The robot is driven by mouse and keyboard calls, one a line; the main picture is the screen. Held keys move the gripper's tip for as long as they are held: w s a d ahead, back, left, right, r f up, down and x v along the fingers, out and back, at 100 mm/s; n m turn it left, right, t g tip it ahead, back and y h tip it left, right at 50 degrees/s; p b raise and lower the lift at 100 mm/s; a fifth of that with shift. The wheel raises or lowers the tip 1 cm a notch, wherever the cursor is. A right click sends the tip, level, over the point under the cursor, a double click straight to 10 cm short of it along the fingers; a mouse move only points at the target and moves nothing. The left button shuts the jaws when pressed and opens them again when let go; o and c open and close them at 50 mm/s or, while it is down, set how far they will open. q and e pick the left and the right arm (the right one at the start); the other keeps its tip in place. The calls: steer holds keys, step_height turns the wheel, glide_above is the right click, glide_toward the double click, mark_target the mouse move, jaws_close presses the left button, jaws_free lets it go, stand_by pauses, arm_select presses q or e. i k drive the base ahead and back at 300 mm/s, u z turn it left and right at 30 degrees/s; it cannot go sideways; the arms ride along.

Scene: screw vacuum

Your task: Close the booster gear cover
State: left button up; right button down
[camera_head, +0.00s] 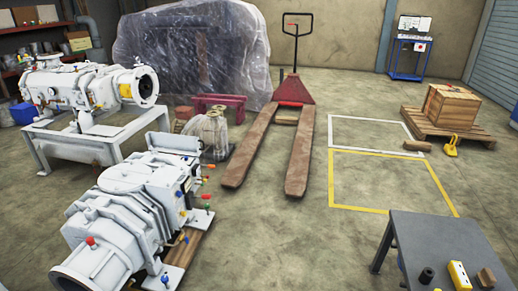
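A white machine (130,208) with flanged openings and small coloured caps sits low on a wooden pallet at the front left. A second white machine (85,88) with a round open flange (146,86) at its right end rests on a white stand (75,142) behind it. I cannot tell which part is the booster gear cover, or whether it is open or shut. Neither of my grippers is in view.
A pallet jack (293,100) with two forks stands in the middle. A grey table (440,250) with small items is at the front right. A wooden crate (452,106) sits on a pallet behind it.

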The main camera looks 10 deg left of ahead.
mark_target(185, 145)
steer(key=z, duration=0.25)
steer(key=i, duration=1.45)
steer(key=u, duration=0.3)
steer(key=i, duration=1.95)
steer(key=u, duration=2)
steer(key=i, duration=0.85)
steer(key=u, duration=0.85)
